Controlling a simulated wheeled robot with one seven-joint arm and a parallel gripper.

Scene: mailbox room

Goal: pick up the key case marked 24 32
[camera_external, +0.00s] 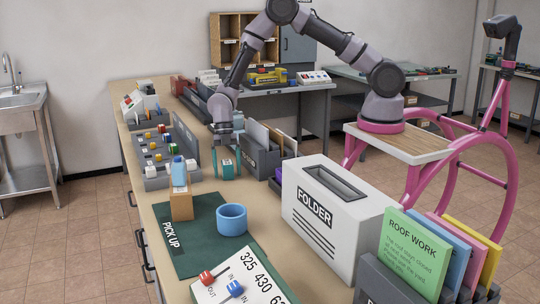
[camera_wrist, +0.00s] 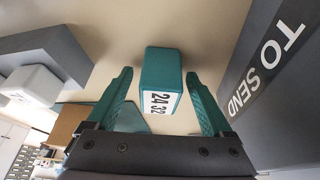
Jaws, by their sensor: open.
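The key case (camera_wrist: 163,72) is a small teal block with a white label reading 24 32. In the wrist view it stands on the tan counter between the two fingers of my gripper (camera_wrist: 160,95), with a gap on each side. My gripper's fingers are teal and open. In the external view my gripper (camera_external: 227,165) points down at the counter. A teal-and-white case (camera_external: 227,168) shows between its fingers there, partly hidden by them.
A dark grey TO SEND bin (camera_wrist: 275,75) stands close on the right in the wrist view. A grey tray (camera_wrist: 45,50) is at the left. In the external view, a white FOLDER box (camera_external: 330,205), a blue cup (camera_external: 232,219) and a green PICK UP mat (camera_external: 190,238) are nearer the camera.

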